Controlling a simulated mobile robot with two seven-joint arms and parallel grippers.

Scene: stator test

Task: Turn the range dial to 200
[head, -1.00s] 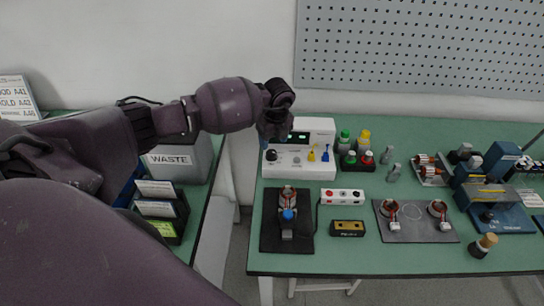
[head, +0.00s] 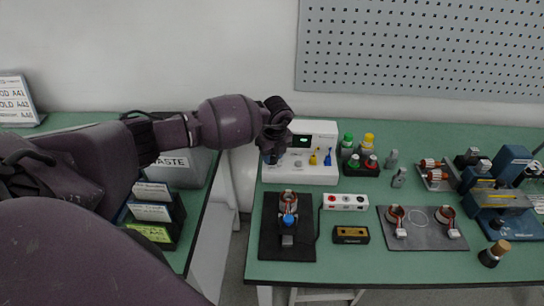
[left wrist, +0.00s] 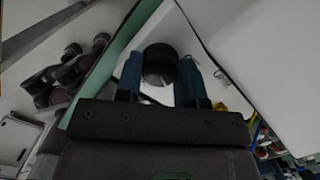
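The white test meter (head: 320,172) stands at the back left of the green bench, with a lit green display (head: 301,141) on its front. Its black range dial (left wrist: 160,65) shows in the left wrist view between the two blue fingers of my left gripper (left wrist: 162,78). The fingers stand on either side of the dial, and contact is not clear. In the head view my left gripper (head: 271,157) is at the meter's left front and hides the dial. The dial's markings and setting cannot be read. My right gripper is not in view.
Yellow (head: 313,158) and blue (head: 327,157) plugs sit on the meter's front right.

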